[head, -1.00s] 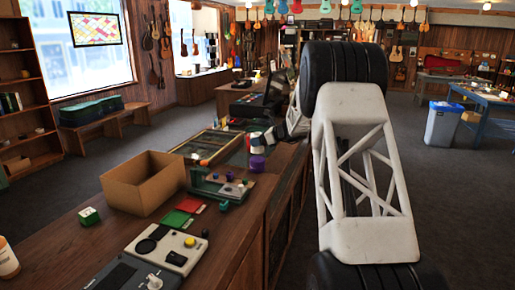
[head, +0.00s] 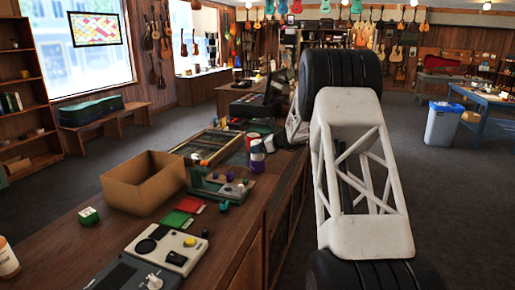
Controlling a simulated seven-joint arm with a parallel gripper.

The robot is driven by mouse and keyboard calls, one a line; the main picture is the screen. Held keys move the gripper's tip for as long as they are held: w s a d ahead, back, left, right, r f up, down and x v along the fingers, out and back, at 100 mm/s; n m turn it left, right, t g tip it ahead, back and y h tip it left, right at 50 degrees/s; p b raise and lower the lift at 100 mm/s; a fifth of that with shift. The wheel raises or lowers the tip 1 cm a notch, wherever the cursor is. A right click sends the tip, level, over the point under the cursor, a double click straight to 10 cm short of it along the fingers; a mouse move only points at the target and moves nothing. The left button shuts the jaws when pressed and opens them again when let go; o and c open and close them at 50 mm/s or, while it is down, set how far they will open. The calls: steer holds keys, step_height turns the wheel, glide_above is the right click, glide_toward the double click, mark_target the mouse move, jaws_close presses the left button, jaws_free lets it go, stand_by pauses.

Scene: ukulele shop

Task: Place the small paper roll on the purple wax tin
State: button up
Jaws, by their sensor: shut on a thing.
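The purple wax tin (head: 257,160) stands on the wooden counter, beyond the tool board. A small pale cylinder, which looks like the small paper roll (head: 257,147), shows directly above the tin in the head view. I cannot tell whether the roll touches the tin. My gripper (head: 266,140) is small and partly hidden beside the roll, at the end of my white arm, and looks shut on it. My large arm link hides part of the counter's right side.
An open cardboard box (head: 143,183) stands left of the tool board (head: 222,187). A monitor (head: 277,92) stands farther back.

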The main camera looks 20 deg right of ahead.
steer(key=shift+f, duration=0.15)
steer(key=o, duration=1)
steer(key=shift+s+d+r, duration=0.1)
steer(key=shift+d+r, duration=0.05)
steer(key=shift+r, duration=0.05)
steer(key=v, duration=1.1)
steer(key=shift+s+d+r, duration=0.2)
steer(key=shift+s, duration=0.05)
